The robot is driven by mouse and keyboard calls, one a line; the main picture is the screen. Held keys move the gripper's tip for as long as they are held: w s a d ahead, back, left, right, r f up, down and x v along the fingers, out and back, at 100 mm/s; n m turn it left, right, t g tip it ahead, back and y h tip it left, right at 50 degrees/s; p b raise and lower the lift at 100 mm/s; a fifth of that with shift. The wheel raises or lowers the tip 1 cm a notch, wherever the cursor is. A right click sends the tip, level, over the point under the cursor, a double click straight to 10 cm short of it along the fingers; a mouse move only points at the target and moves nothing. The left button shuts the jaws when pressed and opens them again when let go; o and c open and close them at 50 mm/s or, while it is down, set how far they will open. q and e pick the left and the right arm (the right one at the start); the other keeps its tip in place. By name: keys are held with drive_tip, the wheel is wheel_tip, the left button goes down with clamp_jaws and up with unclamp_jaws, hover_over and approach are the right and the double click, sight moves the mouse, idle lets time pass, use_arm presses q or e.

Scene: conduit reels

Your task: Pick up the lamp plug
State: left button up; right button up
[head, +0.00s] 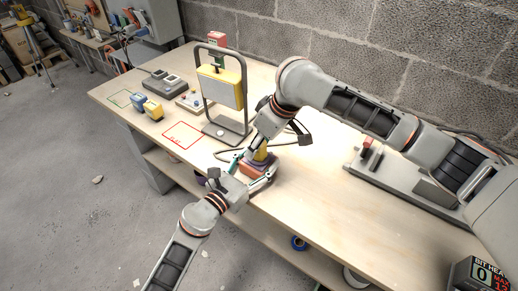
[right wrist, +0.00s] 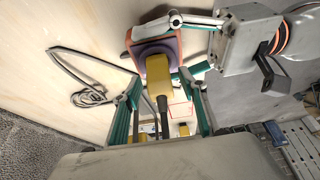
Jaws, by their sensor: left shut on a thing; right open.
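A yellow plug (head: 261,155) with a dark cable sits upright against a red-orange block (head: 258,169) near the bench's front edge. In the right wrist view the plug (right wrist: 158,76) is in front of the block's orange and purple face (right wrist: 139,50); I cannot tell how deeply it is seated. My left gripper (head: 253,172) is shut on the block, one finger on each side. My right gripper (right wrist: 160,84) is open, its green-padded fingers either side of the plug, with no clear contact. In the head view my right wrist hides most of that gripper. The yellow work lamp (head: 221,87) stands behind, on a dark frame.
A loose cable (head: 222,154) lies on the bench by the lamp. A red-outlined area (head: 182,135), blue and yellow blocks (head: 153,110) and a grey box (head: 168,82) are at left. A grey rack (head: 395,183) is at right. The front-right bench top is clear.

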drive_tip(key=c, duration=1.1)
drive_tip(key=shift+c, duration=0.2)
drive_tip(key=shift+r, duration=0.1)
wheel_tip(320, 180, up, 11)
drive_tip(key=shift+f, duration=0.2)
